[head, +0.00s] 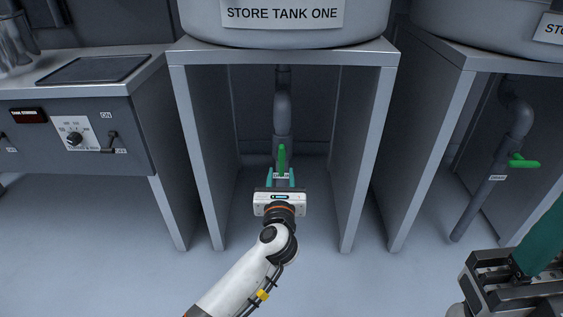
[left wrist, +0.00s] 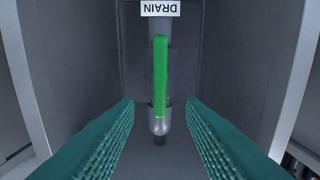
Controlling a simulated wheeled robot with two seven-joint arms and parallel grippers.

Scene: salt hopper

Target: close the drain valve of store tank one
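The tank labelled STORE TANK ONE (head: 282,30) stands on a grey stand. A grey drain pipe (head: 283,110) comes down under it. Its green valve handle (head: 282,158) lies in line with the pipe. In the left wrist view the green handle (left wrist: 160,75) runs lengthwise from a silver pivot (left wrist: 159,125) toward the DRAIN label (left wrist: 160,8), which appears upside down. My left gripper (head: 280,178) is open at the handle, its teal fingers spread left and right with gaps to it. My right gripper (head: 515,272) is at the lower right, partly cut off; its opening is unclear.
The stand's legs (head: 202,160) flank my left arm on both sides. At right, a second tank's pipe (head: 492,185) has a green handle (head: 523,162) set crosswise. A control panel (head: 80,137) with a knob and lever is at left. The floor in front is clear.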

